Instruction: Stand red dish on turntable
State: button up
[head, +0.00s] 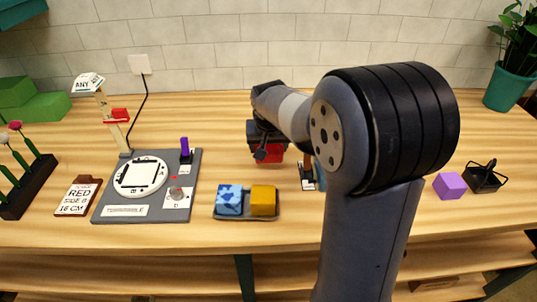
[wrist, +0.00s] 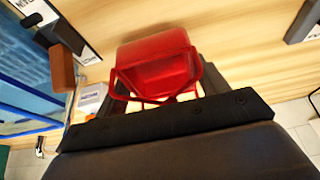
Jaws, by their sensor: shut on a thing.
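The red dish (head: 272,151) hangs under my gripper (head: 262,143), above the table and right of the turntable in the head view. In the wrist view the red dish (wrist: 158,52) has a thin red wire handle, and my gripper (wrist: 158,95) is shut on it at the handle. The exact grip is partly hidden by the dark gripper body. The turntable (head: 120,187) is a white round plate with a black square outline, on a grey base board (head: 185,212) at the left. No dish stands on it.
A purple peg (head: 185,149) and a lamp-like post (head: 112,122) stand by the turntable. A purple cube (head: 449,185) and black basket (head: 483,180) are far right.

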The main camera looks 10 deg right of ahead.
jog(key=shift+f, duration=1.6)
jog(key=shift+f, duration=0.15)
jog(key=o, duration=1.3)
jog(key=v, duration=1.2)
jog(key=shift+w, duration=0.1)
